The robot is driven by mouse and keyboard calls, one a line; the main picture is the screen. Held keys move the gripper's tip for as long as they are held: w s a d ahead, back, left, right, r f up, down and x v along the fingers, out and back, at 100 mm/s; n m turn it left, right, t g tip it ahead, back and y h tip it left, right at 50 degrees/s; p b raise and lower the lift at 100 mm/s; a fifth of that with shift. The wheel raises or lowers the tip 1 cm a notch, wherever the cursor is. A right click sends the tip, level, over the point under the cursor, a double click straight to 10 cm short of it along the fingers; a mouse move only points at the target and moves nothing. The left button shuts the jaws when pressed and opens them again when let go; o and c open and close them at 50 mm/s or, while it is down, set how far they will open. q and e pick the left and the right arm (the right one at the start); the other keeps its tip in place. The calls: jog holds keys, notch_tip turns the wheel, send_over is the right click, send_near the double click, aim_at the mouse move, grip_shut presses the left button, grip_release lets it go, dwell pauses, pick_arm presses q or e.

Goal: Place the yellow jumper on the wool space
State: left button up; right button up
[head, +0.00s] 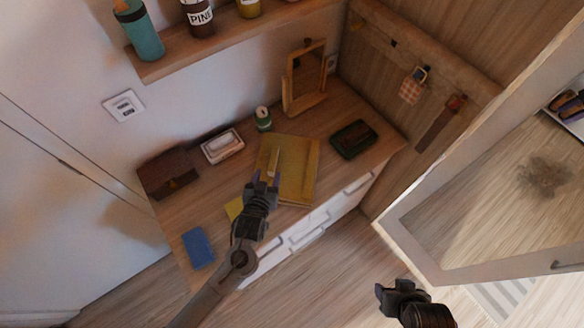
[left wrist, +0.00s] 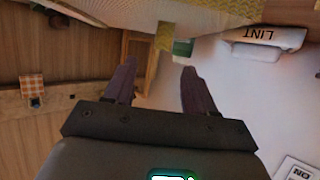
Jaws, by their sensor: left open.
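A flat yellow piece (head: 290,170) lies on the wooden desk (head: 335,115), with a small tan upright strip (head: 274,162) on its left part. A smaller yellow piece (head: 235,208) lies left of my left gripper, partly hidden by it. I cannot tell which is the jumper, and no wool label is readable. My left gripper (head: 265,179) is open over the near left part of the large yellow piece. In the left wrist view its fingers (left wrist: 160,72) are apart, with a yellowish strip (left wrist: 165,37) showing beyond them. My right gripper (head: 393,289) is low, away from the desk.
A brown box (head: 167,174), white box (head: 222,147), green can (head: 264,118), mirror (head: 305,78), dark green tray (head: 353,138) and blue piece (head: 197,248) are on the desk. White drawers (head: 318,217) are below its front edge. A shelf (head: 220,35) overhangs behind.

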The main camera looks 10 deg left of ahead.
aim_at(273, 164)
pick_arm(q)
jog(key=shift+x, duration=1.2)
jog(key=shift+f+x, duration=0.15)
jog(key=shift+x, duration=1.3)
jog(key=shift+f+x, duration=0.1)
jog(key=shift+x, duration=1.35)
jog(key=shift+s, duration=0.15)
grip_shut()
